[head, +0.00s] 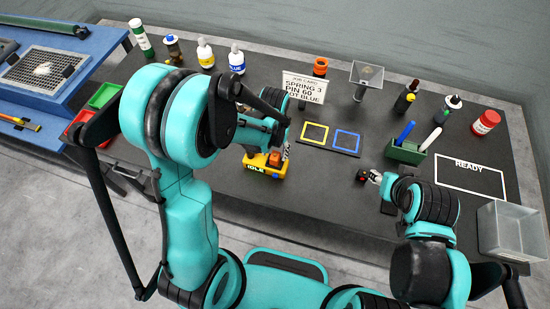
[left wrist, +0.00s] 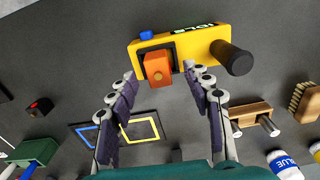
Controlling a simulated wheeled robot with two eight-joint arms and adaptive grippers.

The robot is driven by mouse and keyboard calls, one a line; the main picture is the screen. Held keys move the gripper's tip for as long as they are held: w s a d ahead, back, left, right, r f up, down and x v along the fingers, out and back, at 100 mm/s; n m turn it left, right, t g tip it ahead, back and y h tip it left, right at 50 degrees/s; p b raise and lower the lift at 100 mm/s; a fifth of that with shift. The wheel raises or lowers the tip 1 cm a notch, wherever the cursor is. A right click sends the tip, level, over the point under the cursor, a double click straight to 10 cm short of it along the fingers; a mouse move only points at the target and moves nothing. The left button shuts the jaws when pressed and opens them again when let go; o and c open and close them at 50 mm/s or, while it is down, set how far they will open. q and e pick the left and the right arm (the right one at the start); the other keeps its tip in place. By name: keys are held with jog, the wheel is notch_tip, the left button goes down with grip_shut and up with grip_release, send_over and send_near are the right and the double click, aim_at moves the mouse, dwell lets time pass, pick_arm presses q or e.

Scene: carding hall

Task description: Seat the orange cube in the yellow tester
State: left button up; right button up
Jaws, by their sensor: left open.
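The yellow tester (head: 255,170) stands near the table's front edge, its label reading IDLE; it also shows in the left wrist view (left wrist: 205,43). It has a dark square recess, a small blue button (left wrist: 146,35) and a black cylinder (left wrist: 233,58). The orange cube (left wrist: 158,67) is at the recess, overlapping its near rim; I cannot tell whether it is fully down. The cube shows in the head view (head: 274,159) too. My left gripper (left wrist: 160,82) is open, its fingers on either side of the cube and apart from it.
A small black block with a red spot (left wrist: 40,106) lies by my right gripper. A mat with yellow and blue squares (head: 330,137) and a job card (head: 304,87) stand behind. A green pen holder (head: 406,151), bottles and a clear bin (head: 512,232) are around.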

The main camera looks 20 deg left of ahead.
aim_at(275, 156)
pick_arm(q)
notch_tip(275, 156, down, 3)
jog(key=shift+w+d+f+b, duration=0.1)
jog(key=shift+f+b, duration=0.1)
jog(key=shift+b, duration=0.1)
grip_shut()
jog(key=shift+r, duration=0.1)
